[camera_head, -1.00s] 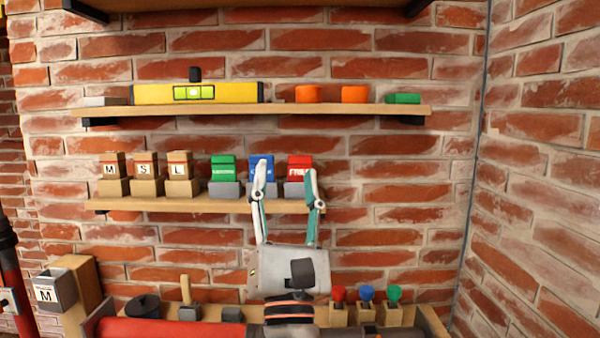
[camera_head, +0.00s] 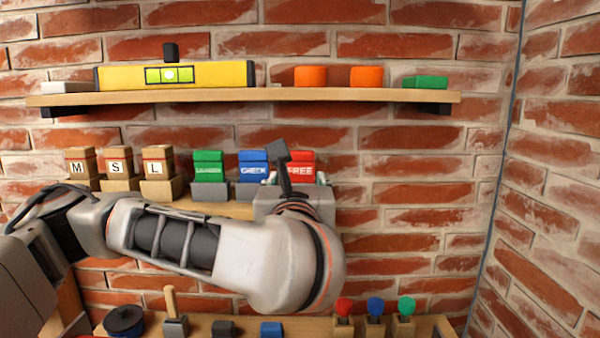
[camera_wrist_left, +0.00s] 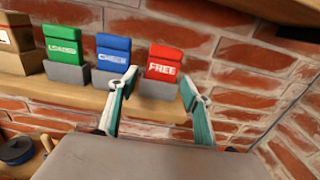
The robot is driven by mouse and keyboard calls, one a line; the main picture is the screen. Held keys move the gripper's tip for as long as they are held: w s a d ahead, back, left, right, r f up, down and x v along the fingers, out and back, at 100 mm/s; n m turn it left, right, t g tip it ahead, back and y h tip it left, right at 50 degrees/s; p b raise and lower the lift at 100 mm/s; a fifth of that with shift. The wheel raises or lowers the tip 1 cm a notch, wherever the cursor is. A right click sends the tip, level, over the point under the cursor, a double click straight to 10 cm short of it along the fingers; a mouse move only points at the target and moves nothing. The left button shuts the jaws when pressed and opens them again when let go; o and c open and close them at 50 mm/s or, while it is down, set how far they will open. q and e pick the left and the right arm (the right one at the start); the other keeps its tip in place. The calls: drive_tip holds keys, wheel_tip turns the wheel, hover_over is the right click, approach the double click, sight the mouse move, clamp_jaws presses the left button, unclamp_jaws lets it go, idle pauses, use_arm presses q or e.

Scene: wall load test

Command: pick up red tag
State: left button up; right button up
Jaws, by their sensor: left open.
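The red tag (camera_head: 300,166), marked FREE, stands in a grey holder on the lower shelf. It also shows in the left wrist view (camera_wrist_left: 164,63), with its holder (camera_wrist_left: 158,88) below it. My left gripper (camera_wrist_left: 158,78) is open and empty. Its fingertips reach up to the left and right of the red tag's lower part; I cannot tell whether they touch anything. In the head view, my left gripper (camera_head: 294,180) is in front of the red tag's holder and hides most of it. My right gripper is not in view.
A blue CHECK tag (camera_head: 253,164) and a green tag (camera_head: 209,166) stand left of the red one. Boxes marked M, S and L (camera_head: 157,161) are farther left. The upper shelf (camera_head: 350,95) runs above. Brick wall lies behind and at right.

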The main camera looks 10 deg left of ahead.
sight(300, 171)
use_arm(q)
drive_tip(key=shift+r+x, duration=0.1)
drive_tip(key=shift+x, duration=1.2)
drive_tip(key=shift+r+x, duration=0.15)
drive_tip(key=shift+x, duration=1.15)
drive_tip(key=shift+w, duration=0.75)
drive_tip(key=c, duration=0.9)
